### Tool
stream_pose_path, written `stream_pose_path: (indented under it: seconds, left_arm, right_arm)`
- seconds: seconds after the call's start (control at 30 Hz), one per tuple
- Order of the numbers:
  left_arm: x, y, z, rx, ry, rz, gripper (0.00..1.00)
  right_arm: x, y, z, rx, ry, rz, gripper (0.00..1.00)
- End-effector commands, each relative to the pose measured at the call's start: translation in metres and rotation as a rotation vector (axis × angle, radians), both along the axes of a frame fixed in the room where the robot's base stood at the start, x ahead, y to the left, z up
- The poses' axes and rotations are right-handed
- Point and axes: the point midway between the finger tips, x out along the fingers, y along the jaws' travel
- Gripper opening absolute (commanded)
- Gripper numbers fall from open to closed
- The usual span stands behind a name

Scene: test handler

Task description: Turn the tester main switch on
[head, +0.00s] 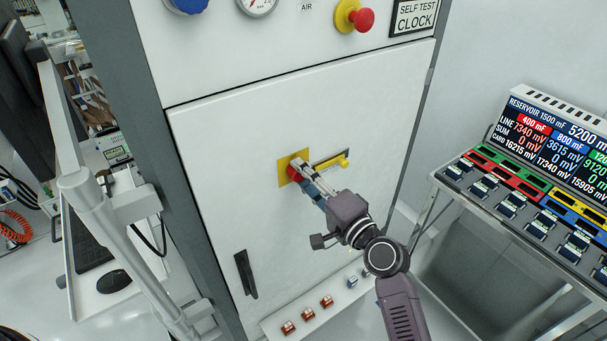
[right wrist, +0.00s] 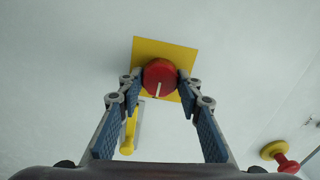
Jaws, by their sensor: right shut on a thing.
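The main switch is a red round knob (head: 292,173) on a square yellow plate (head: 284,163), on the white cabinet door (head: 215,140). In the right wrist view the knob (right wrist: 160,72) shows a short white mark running from near its middle towards its lower edge, almost upright in the picture. My right gripper (head: 300,172) is at the plate, with its fingers on both sides of the knob. In the right wrist view the blue-padded fingertips (right wrist: 160,81) are closed on the knob's left and right sides. My left gripper is not in view.
A yellow handle (head: 341,160) on a slotted plate sits right of the knob. A red and yellow push button (head: 360,18) is on the panel above. A black door handle (head: 245,274) is lower left. A tester bench (head: 520,190) with a display stands at the right.

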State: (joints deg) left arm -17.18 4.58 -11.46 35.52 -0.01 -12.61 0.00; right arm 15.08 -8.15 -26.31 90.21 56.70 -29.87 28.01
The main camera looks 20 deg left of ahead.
Motion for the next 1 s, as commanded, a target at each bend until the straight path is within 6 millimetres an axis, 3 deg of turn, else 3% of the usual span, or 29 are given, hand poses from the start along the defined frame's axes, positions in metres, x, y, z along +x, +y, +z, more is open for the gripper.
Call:
stream_pose_path:
  seconds: [0.4, 0.43, 0.6, 1.0]
  left_arm:
    - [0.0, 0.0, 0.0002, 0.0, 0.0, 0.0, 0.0]
    - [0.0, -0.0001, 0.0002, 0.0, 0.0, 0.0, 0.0]
    - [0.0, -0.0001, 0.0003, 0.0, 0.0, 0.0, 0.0]
    - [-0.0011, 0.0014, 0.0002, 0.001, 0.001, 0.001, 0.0]
  right_arm:
    - [-0.0001, 0.0, -0.0006, 0.008, 0.01, 0.0, 0.08]
    - [-0.0001, 0.0, -0.0007, 0.008, 0.01, 0.0, 0.34]
    - [-0.0001, -0.0001, -0.0005, 0.007, 0.009, 0.0, 0.5]
    - [-0.0051, -0.0079, -0.001, 0.005, 0.008, -0.001, 0.5]
